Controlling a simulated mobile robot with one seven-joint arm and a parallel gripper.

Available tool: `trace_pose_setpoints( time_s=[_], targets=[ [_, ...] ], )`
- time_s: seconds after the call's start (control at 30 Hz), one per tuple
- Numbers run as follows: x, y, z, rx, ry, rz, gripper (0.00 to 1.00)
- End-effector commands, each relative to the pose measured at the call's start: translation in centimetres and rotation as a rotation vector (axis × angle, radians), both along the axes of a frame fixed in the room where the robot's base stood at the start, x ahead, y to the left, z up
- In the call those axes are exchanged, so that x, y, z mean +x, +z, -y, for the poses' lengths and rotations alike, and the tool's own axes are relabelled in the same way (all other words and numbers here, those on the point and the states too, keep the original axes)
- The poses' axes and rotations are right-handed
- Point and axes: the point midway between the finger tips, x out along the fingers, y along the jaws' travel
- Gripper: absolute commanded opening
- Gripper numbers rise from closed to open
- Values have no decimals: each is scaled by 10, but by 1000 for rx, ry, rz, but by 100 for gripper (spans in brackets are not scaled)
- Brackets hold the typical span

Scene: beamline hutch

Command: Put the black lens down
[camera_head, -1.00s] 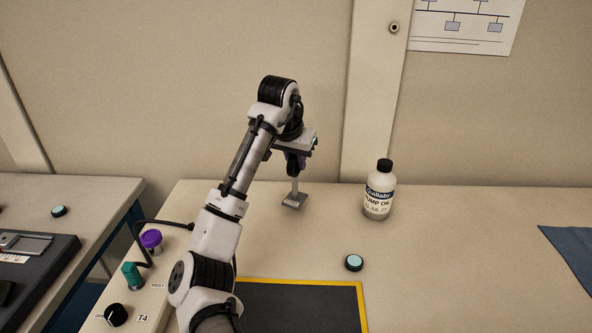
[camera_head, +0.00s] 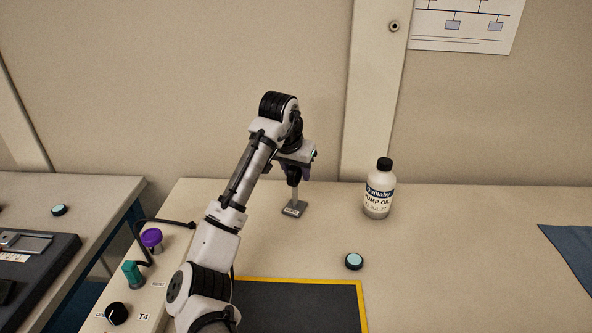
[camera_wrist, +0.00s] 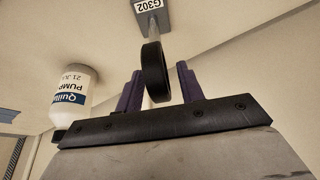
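The black lens is a dark ring (camera_wrist: 154,72) on a short grey post with a flat grey base (camera_head: 294,210). In the wrist view the base, labelled G302, shows at the top edge (camera_wrist: 148,16). My gripper (camera_head: 298,175) points down over the back of the bench, left of the pump oil bottle. Its purple fingers (camera_wrist: 160,88) stand on either side of the ring and are shut on it. The post hangs upright below the fingers. The base is at or just above the bench top; I cannot tell whether it touches.
The pump oil bottle (camera_head: 379,189) stands right of the lens. A black disc with a teal top (camera_head: 354,261) lies in front. A dark mat with yellow edging (camera_head: 362,303) is nearer, and a control box with knobs (camera_head: 152,278) is at left. Bench (camera_head: 460,240) on the right is largely clear.

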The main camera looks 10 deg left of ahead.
Motion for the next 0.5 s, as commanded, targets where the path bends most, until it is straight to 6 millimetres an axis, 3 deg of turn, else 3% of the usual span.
trace_pose_setpoints(
  time_s=[0.17, 0.5],
  targets=[
    [-3, 12, -1, 0, 0, 3, 38],
    [-30, 79, -7, 3, 1, 4, 38]
  ],
)
